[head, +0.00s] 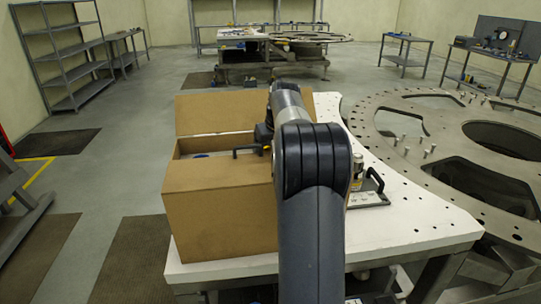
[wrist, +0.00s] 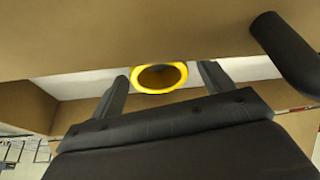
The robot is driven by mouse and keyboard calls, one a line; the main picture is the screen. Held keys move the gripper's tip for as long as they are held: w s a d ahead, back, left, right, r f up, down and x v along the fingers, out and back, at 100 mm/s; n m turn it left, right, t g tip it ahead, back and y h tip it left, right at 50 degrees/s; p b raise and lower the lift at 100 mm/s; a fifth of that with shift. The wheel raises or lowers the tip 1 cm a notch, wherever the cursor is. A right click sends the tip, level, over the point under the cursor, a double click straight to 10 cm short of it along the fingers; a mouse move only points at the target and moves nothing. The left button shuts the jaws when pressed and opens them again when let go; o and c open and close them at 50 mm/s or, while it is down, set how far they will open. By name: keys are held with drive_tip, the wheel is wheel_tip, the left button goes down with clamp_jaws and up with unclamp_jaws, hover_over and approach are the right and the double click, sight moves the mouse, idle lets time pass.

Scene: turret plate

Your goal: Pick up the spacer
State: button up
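A yellow ring-shaped part (wrist: 160,90) with a brown middle shows between and beyond my fingertips in the wrist view. It may be the spacer, but I cannot be sure. My gripper (wrist: 166,72) is open, with its two dark fingers spread on either side of the ring in that view. I see no contact between the fingers and the ring. An open cardboard box (head: 222,215) stands on the white table (head: 420,232).
A dark rounded bar (wrist: 288,52) is close at the upper right of the wrist view. A black handle (head: 247,149) shows at the box opening. A handled plate (head: 368,198) lies right of my arm. The large turret plate (head: 385,103) stands at right.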

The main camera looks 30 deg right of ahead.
drive_tip(key=c, duration=1)
